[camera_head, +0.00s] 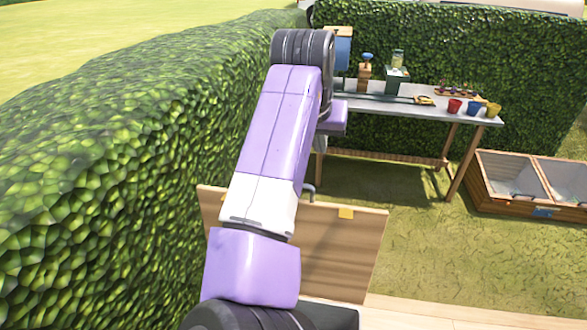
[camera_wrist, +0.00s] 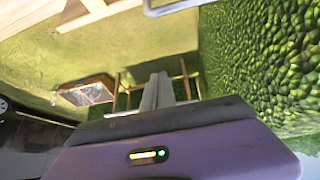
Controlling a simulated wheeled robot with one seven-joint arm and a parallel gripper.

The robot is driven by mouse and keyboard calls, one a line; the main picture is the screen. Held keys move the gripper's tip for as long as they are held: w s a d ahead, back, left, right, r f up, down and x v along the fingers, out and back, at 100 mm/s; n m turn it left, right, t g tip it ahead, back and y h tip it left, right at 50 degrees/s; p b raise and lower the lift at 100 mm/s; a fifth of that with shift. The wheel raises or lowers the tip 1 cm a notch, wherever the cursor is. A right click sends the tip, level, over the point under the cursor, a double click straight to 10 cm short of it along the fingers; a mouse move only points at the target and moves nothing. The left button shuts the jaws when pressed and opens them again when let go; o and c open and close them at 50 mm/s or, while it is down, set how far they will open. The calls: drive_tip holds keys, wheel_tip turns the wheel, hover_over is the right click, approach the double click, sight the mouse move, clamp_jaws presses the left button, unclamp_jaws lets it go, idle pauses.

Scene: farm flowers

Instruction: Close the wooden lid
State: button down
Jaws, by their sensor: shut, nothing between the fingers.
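The wooden lid (camera_head: 345,255) stands raised and tilted behind my arm in the head view, its left part hidden by the arm. A grey metal handle (camera_head: 309,191) shows at its upper edge, beside the arm. My gripper (camera_wrist: 160,78) is in the wrist view with its two grey fingers together and nothing between them.
A tall hedge (camera_head: 95,170) runs close along the left of my arm. A metal-topped table (camera_head: 385,104) with pots and tools stands at the back. A wooden cold frame (camera_head: 515,205) lies at the right. Grass between the lid and the cold frame is clear.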

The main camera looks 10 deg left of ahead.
drive_tip(key=s+a+r+g+y, duration=0.1)
drive_tip(key=s+a+r+g, duration=0.1)
drive_tip(key=s+a+r, duration=0.25)
wheel_tip(320, 180, down, 10)
drive_tip(key=b, duration=0.2)
drive_tip(key=shift+w+a+n+b, duration=0.25)
drive_tip(key=shift+n+b, duration=0.05)
drive_tip(key=shift+b, duration=0.1)
idle(0.4)
